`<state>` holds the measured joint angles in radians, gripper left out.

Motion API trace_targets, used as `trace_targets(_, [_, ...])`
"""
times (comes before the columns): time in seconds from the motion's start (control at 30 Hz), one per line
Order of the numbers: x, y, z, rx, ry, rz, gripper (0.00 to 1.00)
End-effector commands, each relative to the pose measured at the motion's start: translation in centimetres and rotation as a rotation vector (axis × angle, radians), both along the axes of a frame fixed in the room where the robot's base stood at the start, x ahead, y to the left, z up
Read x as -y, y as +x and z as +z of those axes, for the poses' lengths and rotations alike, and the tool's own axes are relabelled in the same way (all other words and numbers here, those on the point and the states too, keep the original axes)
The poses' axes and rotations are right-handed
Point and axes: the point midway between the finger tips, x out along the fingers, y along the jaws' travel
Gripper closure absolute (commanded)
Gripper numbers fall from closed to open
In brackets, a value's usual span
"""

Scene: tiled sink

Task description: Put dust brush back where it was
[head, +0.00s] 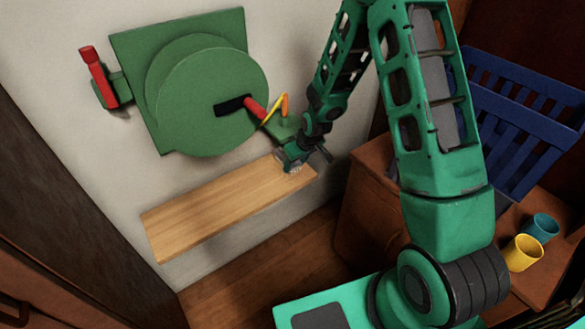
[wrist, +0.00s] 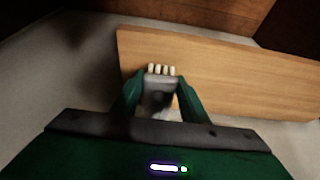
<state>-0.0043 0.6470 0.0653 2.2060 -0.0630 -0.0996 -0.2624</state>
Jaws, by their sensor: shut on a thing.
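My gripper (head: 293,160) is at the right end of a wooden wall shelf (head: 210,208). In the wrist view, its two green fingers (wrist: 160,84) are shut on the dust brush (wrist: 159,97), a pale grey piece with a row of short whitish bristles (wrist: 162,69) pointing away from my wrist. The bristles show against the shelf board (wrist: 230,80). I cannot tell whether they touch it. In the head view, the brush shows only as a small pale patch (head: 296,170) under the gripper, mostly hidden.
A green round wall device (head: 200,95) with red handles is above the shelf, close to my gripper. An orange-yellow loop (head: 278,108) hangs just above it. The shelf's left is bare.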

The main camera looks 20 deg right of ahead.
Motion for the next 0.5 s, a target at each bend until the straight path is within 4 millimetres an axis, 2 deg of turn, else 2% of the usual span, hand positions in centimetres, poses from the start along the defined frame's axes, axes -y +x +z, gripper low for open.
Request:
trace_targets(0.13, [0.2,-0.1,-2.2,-0.003,0.000,-0.003,0.96])
trace_targets(0.5, [0.4,0.3,-2.7,-0.001,0.000,-0.009,0.96])
